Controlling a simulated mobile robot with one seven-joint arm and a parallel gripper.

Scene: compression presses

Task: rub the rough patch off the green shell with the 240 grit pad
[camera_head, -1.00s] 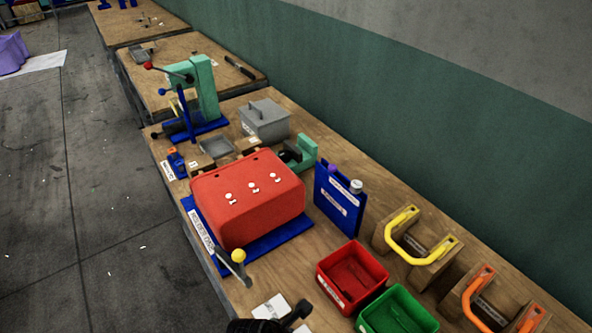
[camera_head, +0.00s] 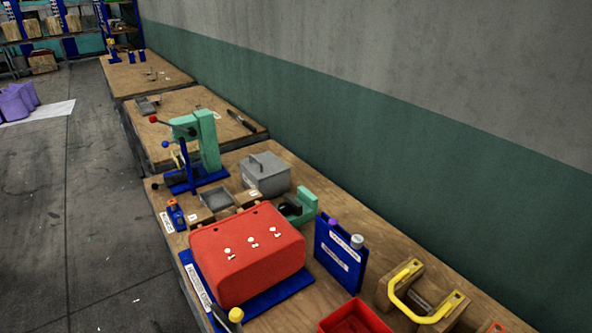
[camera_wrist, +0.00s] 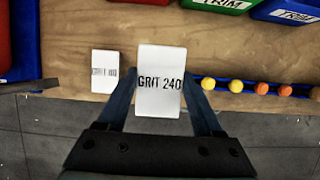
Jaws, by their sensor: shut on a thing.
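My gripper (camera_wrist: 160,105) is shut on a white pad (camera_wrist: 159,72) printed "GRIT 240" in the wrist view. The pad is held upright in the picture between the two fingers, over the front edge of the bench. A second white pad (camera_wrist: 104,72) lies on the bench to its left; its print is too small to read surely. My gripper is not in the head view. No green shell shows clearly; a large red shell (camera_head: 246,255) with several small white pieces on top sits on a blue base (camera_head: 278,298).
The wooden bench (camera_wrist: 70,40) holds a red bin (camera_head: 352,318), a blue stand (camera_head: 339,257) and a yellow handle on a wooden holder (camera_head: 428,300). A row of yellow and orange balls (camera_wrist: 235,86) lies right of the held pad. A green press (camera_head: 207,140) stands farther back.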

